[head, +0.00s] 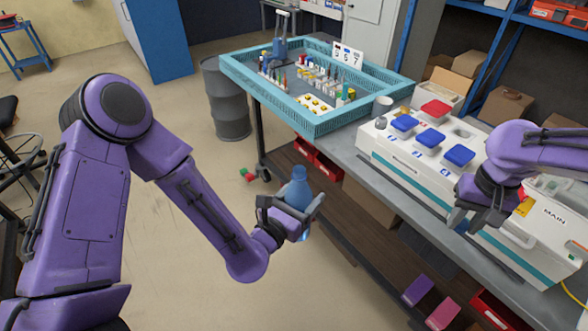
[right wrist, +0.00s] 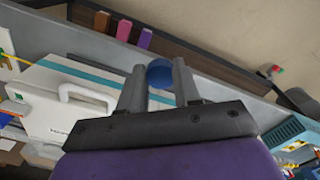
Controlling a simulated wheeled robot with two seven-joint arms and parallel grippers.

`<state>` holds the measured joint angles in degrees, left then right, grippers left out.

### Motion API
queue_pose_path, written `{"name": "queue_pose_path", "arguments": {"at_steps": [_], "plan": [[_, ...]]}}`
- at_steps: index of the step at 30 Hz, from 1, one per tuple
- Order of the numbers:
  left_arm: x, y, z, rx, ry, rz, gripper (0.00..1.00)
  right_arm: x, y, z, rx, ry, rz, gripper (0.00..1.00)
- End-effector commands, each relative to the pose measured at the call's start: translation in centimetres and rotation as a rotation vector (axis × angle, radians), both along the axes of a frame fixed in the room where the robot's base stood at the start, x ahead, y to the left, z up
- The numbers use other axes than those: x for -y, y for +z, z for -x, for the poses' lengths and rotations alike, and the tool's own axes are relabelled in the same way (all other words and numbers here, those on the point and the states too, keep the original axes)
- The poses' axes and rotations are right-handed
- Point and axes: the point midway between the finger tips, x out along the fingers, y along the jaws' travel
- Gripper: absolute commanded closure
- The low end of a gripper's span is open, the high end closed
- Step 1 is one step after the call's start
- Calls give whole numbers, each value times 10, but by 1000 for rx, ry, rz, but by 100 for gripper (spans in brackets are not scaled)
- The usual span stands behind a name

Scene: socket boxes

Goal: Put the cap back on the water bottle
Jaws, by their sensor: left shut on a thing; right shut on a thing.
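A blue water bottle (head: 298,188) is held roughly upright in my left gripper (head: 307,212), in front of the table's near edge and above the floor. The gripper is shut around the bottle's body, and the neck points up. My right gripper (head: 478,212) is over the right part of the table, well apart from the bottle. In the right wrist view, a round blue cap (right wrist: 160,73) sits between the two fingers of my right gripper (right wrist: 160,84), which is shut on it.
A white socket box (head: 400,160) with blue and red lids stands on the grey table, beside my right arm. A grey barrel (head: 226,105) is on the floor. Air around the bottle is clear.

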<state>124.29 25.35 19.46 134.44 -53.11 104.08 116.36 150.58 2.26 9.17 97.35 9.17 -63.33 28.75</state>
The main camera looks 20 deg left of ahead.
Motion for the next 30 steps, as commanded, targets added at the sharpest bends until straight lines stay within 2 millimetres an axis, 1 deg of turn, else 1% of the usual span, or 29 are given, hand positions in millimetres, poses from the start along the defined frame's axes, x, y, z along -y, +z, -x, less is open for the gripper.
{"name": "queue_pose_path", "arguments": {"at_steps": [1, 6, 9, 13, 18, 28, 30], "plan": [[10, -9, 5, -3, -49, 0, 85, 0, 0, 0, 0, 0, 0, 95], [46, -37, 20, -2, -228, 0, 85, 0, 0, 0, 0, 0, 0, 95], [65, -51, 28, 0, -321, 0, 85, 0, 0, 0, 0, 0, 0, 95], [82, -63, 35, 2, -406, 1, 85, 0, 0, 0, 0, 0, 0, 95], [91, -70, 39, 3, -453, 1, 85, 0, 0, 0, 0, 0, 0, 95], [91, -71, 39, 2, -455, 1, 85, 0, -2, 0, -1, 0, 0, 95], [91, -71, 39, 2, -454, 1, 85, -6, -5, 2, 0, 13, 0, 95]]}}
